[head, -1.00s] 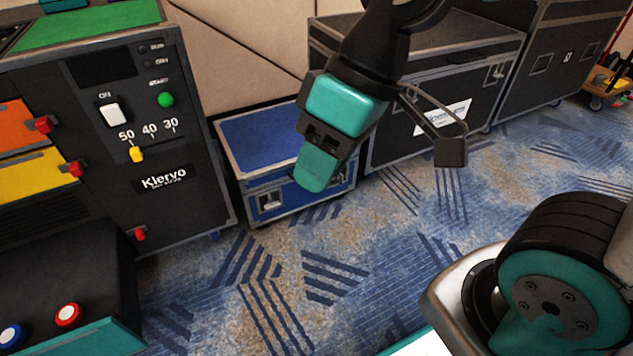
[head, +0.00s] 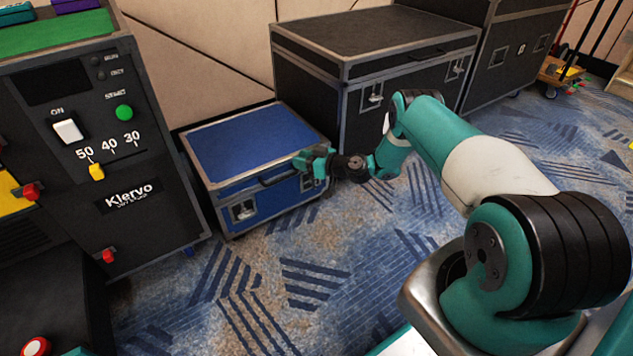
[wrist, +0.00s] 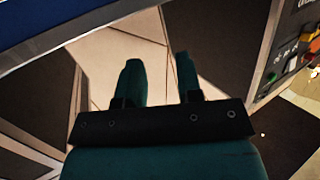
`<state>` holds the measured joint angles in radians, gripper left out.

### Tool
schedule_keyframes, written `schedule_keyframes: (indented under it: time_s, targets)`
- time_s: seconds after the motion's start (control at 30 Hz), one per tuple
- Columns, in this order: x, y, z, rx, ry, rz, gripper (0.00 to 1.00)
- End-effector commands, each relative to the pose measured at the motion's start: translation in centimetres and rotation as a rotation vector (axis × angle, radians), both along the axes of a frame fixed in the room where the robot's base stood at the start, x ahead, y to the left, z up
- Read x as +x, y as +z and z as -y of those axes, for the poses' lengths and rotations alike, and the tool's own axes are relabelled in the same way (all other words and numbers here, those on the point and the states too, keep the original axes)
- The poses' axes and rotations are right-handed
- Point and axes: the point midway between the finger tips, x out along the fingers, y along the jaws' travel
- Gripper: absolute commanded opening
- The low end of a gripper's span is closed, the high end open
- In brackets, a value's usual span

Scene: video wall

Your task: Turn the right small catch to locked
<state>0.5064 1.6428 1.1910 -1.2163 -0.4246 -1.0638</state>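A blue case (head: 255,137) with metal edges stands on the carpet. Its front has a dark handle (head: 278,176) between a left metal catch (head: 243,211) and a right metal catch (head: 307,183). The right catch is small and partly hidden by my gripper, so its position cannot be read. My gripper (head: 303,161) is at the case's upper front right, just above the right catch; contact cannot be told. In the wrist view my gripper (wrist: 156,75) has its two fingers apart with nothing between them. No catch is clear there.
A large black case (head: 375,45) stands close behind and right of the blue case. The black Klervo cabinet (head: 150,230), with red knobs, a white switch (head: 68,130) and a green button, stands at left. Patterned carpet (head: 330,270) in front is open.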

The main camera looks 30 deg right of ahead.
Motion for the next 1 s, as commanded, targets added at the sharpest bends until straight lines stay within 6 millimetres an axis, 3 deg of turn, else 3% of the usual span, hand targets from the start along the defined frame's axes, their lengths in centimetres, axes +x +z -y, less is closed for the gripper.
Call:
schedule_keyframes:
  time_s: [0.03,0.2,0.3,0.47,0.67,1.0]
  targets:
    - [-1.6,-3.5,1.8,0.011,-0.071,0.026,0.33]
    - [-6.8,-10.9,6.0,0.005,-0.295,0.132,0.33]
    - [-9.6,-13.6,7.2,-0.006,-0.397,0.166,0.33]
    - [-12.3,-15.8,8.0,-0.018,-0.487,0.191,0.33]
    - [-11.6,-16.6,8.1,-0.022,-0.505,0.197,0.33]
    - [-7.0,-17.0,7.8,-0.023,-0.502,0.196,0.33]
